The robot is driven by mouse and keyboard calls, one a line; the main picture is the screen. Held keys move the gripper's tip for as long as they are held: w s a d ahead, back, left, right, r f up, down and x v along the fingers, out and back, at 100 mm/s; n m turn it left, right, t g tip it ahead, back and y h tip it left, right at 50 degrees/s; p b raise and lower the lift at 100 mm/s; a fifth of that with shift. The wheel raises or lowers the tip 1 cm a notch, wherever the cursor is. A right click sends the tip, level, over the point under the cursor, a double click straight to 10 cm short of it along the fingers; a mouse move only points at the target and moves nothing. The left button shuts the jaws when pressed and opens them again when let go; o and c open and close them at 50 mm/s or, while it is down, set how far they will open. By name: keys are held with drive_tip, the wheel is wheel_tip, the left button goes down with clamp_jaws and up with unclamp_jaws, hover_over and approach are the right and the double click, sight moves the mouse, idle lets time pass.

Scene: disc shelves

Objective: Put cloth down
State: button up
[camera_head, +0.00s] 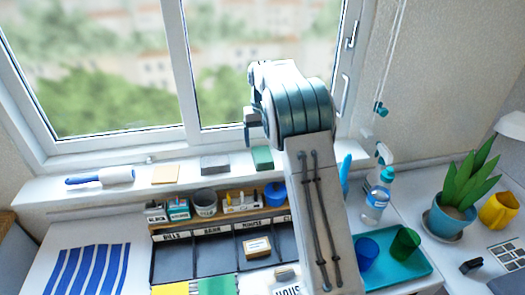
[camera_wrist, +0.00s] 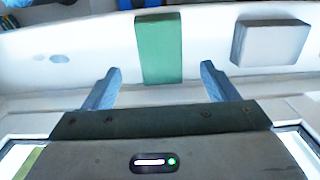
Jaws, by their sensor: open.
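No cloth is held in my gripper. My gripper (camera_wrist: 160,82) is open and empty, its two blue-grey fingers spread apart in the wrist view. A green folded, block-like piece (camera_wrist: 158,48), which may be the cloth, lies on the white window sill (camera_wrist: 70,40). In the wrist view it sits ahead of the gap between the fingers, apparently not touched by them. The head view shows the green piece (camera_head: 262,158) beside my arm. My gripper's fingers (camera_head: 252,128) show only partly there, near the window above the sill.
A grey block (camera_head: 214,163), a flat tan piece (camera_head: 165,174) and a blue-handled roller (camera_head: 100,177) lie along the sill. Below are a labelled organizer (camera_head: 152,262), a spray bottle (camera_head: 376,200), a teal tray (camera_head: 415,267) with cups, and a potted plant (camera_head: 450,215).

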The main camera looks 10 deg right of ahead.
sight(263, 154)
wheel_tip(263, 154, up, 6)
drive_tip(key=s+r+t, duration=0.1)
drive_tip(key=s+r, duration=0.2)
drive_tip(key=s, duration=0.6)
drive_tip(key=s+r+t, duration=0.1)
drive_tip(key=s+r, duration=0.2)
drive_tip(key=s, duration=0.6)
drive_tip(key=s+f, duration=0.3)
drive_tip(key=s, duration=0.6)
drive_tip(key=s+f+t, duration=0.1)
drive_tip(key=s+f, duration=0.2)
drive_tip(key=s, duration=0.7)
drive_tip(key=shift+s+f, duration=0.2)
drive_tip(key=shift+f, duration=0.1)
